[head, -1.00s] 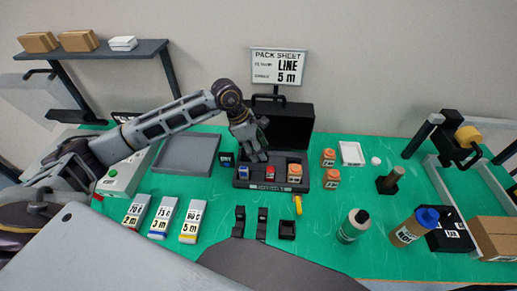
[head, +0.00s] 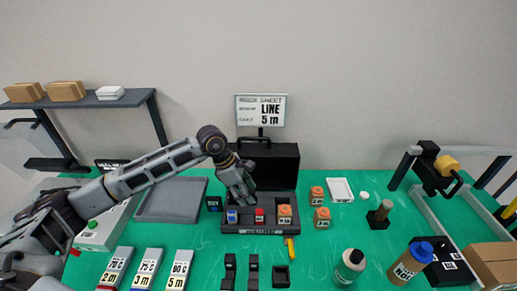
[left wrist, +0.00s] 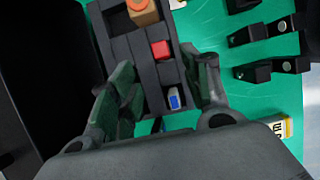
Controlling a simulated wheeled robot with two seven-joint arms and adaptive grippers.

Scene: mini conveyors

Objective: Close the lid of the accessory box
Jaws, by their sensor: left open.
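The accessory box (head: 270,228) is a black case on the green table with its lid (head: 272,165) standing open at the back. Inside its tray are a blue item (head: 232,216), a red item (head: 259,215) and an orange-brown block (head: 284,214). My left gripper (head: 248,192) is over the left part of the box, in front of the raised lid. In the left wrist view its fingers (left wrist: 165,95) are open, on either side of the compartments, with nothing between them that I can see gripped. Whether they touch the box is unclear. My right gripper is not in view.
A grey tray (head: 172,199) lies left of the box. Orange blocks (head: 322,217) and a white tray (head: 340,190) are to its right. Black holders (head: 253,271) and a yellow-handled tool (head: 291,249) lie in front. A sign (head: 261,111) stands behind the lid.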

